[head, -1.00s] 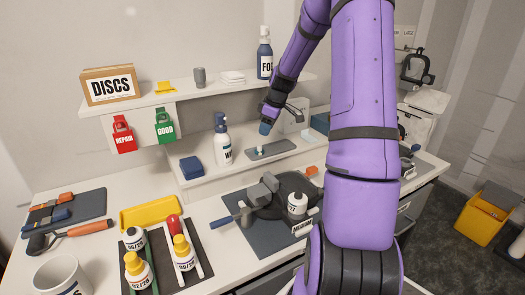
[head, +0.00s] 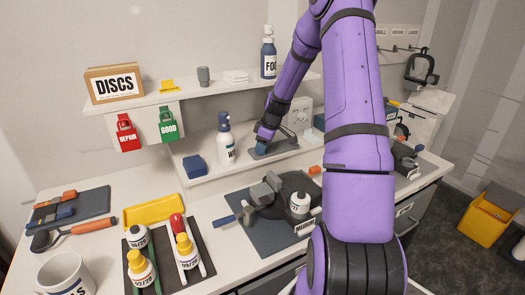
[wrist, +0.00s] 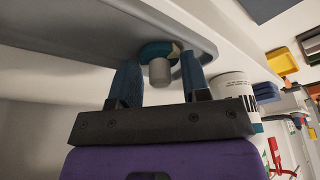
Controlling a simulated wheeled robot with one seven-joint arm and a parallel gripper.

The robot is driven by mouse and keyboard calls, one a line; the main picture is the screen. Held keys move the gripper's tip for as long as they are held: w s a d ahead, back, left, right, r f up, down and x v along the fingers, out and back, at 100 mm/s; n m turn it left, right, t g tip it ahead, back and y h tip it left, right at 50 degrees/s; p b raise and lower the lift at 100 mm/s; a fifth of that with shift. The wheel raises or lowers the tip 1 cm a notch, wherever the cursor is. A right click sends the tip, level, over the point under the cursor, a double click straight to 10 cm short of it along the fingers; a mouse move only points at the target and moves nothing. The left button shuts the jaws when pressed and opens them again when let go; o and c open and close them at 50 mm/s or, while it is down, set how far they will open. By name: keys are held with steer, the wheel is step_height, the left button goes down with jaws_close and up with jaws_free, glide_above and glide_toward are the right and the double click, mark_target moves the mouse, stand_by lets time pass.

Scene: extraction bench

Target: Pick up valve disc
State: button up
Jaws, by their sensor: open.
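The valve disc (wrist: 151,48) shows in the wrist view as a teal round piece with a pale grey stem, at the grey tray (wrist: 60,30). My gripper (wrist: 160,64) is open, with one blue finger on each side of the stem. I cannot tell whether either finger touches it. In the head view my gripper (head: 261,147) is down at the left part of the tray (head: 284,147) on the lower shelf, and it hides the disc.
A white spray bottle (head: 226,145) stands close left of my gripper, with a blue block (head: 194,166) further left. The upper shelf (head: 190,92) runs behind, holding a blue bottle (head: 268,58). A dark round fixture (head: 275,198) sits on the bench in front.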

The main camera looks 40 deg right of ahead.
steer(key=shift+c, duration=0.3)
steer(key=c, duration=0.4)
steer(key=shift+r, duration=0.1)
steer(key=shift+r, duration=0.9)
steer(key=shift+s+a+r, duration=0.1)
steer(key=shift+s+r, duration=0.05)
steer(key=shift+r, duration=0.3)
steer(key=shift+s+a+r, duration=0.1)
steer(key=shift+r, duration=0.35)
steer(key=s+a, duration=0.3)
steer(key=s, duration=0.1)
steer(key=s+a+r, duration=0.1)
steer(key=s+a, duration=0.2)
steer(key=s, duration=0.1)
steer(key=s+a, duration=0.3)
steer(key=s, duration=0.1)
steer(key=shift+a+r, duration=0.15)
steer(key=shift+a, duration=0.2)
